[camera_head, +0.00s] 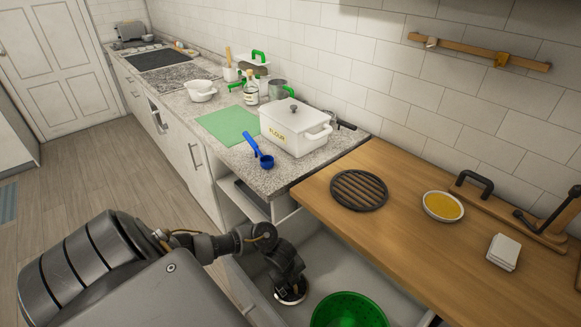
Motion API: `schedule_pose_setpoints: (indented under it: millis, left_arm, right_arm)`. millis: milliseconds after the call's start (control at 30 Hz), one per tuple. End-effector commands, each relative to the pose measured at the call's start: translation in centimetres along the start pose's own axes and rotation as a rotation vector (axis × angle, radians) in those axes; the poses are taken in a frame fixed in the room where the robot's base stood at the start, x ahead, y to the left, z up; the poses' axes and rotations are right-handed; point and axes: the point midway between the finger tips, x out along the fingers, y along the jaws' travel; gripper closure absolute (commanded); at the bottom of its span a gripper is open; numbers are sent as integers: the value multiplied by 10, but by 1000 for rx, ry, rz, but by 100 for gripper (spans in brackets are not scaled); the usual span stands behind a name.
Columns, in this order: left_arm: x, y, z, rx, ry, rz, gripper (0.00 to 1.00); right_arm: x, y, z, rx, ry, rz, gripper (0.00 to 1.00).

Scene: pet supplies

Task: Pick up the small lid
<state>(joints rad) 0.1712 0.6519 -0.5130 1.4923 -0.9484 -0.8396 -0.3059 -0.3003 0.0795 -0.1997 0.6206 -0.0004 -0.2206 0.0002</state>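My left arm comes in from the lower left, and its wrist end reaches down into a pale, basin-like space below the worktop. My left gripper (291,291) is at this end, left of a green bowl (349,311). A round, pale, dark-rimmed part shows there; I cannot tell whether it is a small lid or part of my gripper. The fingers cannot be made out. A white box marked FLOUR (294,131) on the granite counter has a lid with a dark knob (293,107). My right gripper is not in view.
A black round trivet (359,190), a dish with yellow contents (443,206) and a white stack (503,252) lie on the wooden worktop (405,250). A blue scoop (264,160) and green board (227,125) lie on the granite counter. The worktop between trivet and dish is clear.

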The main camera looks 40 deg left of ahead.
Motion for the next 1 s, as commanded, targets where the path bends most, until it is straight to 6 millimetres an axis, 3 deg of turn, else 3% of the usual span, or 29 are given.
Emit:
schedule_pose_setpoints:
  millis: [100, 367, 633, 1000]
  left_arm:
    - [13, 0, 0, 0, 0, 1, 66]
    - [15, 0, 0, 1, -1, -1, 66]
    - [14, 0, 0, 1, -1, -1, 99]
    - [12, -1, 0, 1, -1, -2, 100]
  right_arm:
    - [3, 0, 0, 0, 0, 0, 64]
    - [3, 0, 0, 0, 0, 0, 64]
    - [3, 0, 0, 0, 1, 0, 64]
    - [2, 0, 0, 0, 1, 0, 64]
